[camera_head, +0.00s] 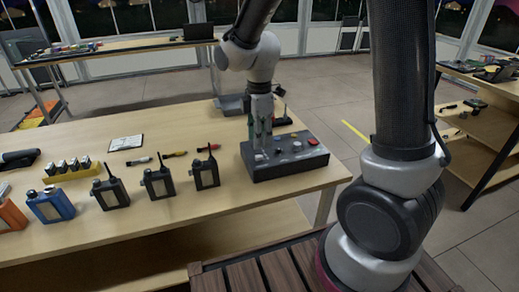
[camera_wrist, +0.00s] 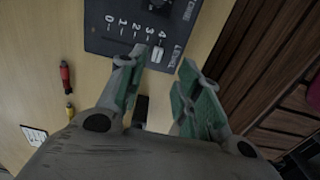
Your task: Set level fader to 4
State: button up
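The dark control box (camera_head: 290,168) stands at the right end of the near table. In the wrist view its panel (camera_wrist: 98,42) shows a row of numbers from 0 to 4 and a partly visible "LEVEL" label. A small pale fader knob (camera_wrist: 157,54) sits below the row, close to the 4 end; its exact setting is hard to read. My gripper (camera_wrist: 163,58) is open over the panel. Its fingertips lie either side of the knob in the picture, with a visible gap; I cannot tell whether either touches. In the head view my gripper (camera_head: 261,145) points down at the box's left part.
Several radios, among them a dark one (camera_head: 206,172) and a blue one (camera_head: 50,205), stand left of the box. Small marker-like items, including a red one (camera_wrist: 66,76), and a notepad (camera_head: 126,142) lie behind. The bare tabletop (camera_head: 190,220) is clear in front.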

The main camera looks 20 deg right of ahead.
notch_tip(320, 180, up, 6)
jog(key=shift+f, duration=0.25)
jog(key=s+d+r+m+t, duration=0.2)
jog(key=s+d+r+m, duration=0.3)
jog(key=s+d+m, duration=0.2)
jog(key=s+d+r+m+t, duration=0.2)
jog(key=s+d+r+m, duration=0.4)
jog(key=s+m, duration=0.5)
jog(key=shift+s+d, duration=0.45)
jog(key=shift+d, duration=0.5)
dwell(2.5)
